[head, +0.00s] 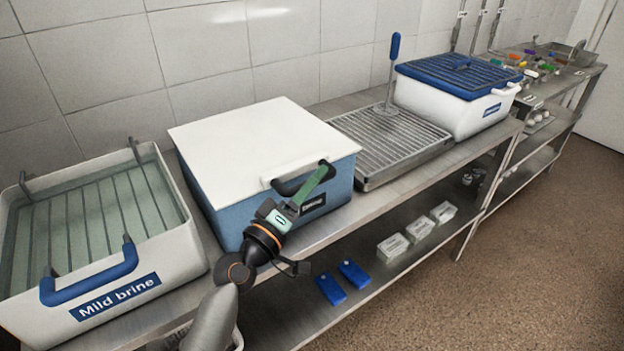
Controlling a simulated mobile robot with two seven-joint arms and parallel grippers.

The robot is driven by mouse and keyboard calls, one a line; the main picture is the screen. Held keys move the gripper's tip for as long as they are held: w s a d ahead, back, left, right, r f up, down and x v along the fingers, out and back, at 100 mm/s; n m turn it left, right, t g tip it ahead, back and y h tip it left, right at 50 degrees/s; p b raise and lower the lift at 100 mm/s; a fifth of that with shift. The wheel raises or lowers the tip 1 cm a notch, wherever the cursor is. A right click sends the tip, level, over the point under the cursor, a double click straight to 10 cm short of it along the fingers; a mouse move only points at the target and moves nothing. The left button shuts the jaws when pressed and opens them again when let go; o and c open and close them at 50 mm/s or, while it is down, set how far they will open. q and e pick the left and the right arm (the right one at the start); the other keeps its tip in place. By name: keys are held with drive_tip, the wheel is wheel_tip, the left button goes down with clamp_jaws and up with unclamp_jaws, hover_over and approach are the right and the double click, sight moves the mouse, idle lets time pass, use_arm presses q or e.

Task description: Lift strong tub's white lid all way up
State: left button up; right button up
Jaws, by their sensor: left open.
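The tub with the white lid is a blue box (232,222) on the steel bench, left of the middle in the head view. Its front label (313,203) is too small to read. The white lid (255,138) lies flat across its top and looks closed. A dark handle (290,187) sits at the lid's front edge. My left gripper (318,176) is at this handle, its green finger crossing in front of it. It is open; whether it touches the handle I cannot tell. It hides part of the handle and tub front. My right gripper is not in view.
A white Mild brine tub (180,262) with blue handle stands close at left. A draining rack (385,140) with a blue-handled tool (393,60) stands at right, then a white tub with blue lid (460,75). A tiled wall (200,50) stands behind.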

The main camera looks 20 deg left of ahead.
use_arm(q)
clamp_jaws()
idle(0.5)
idle(1.0)
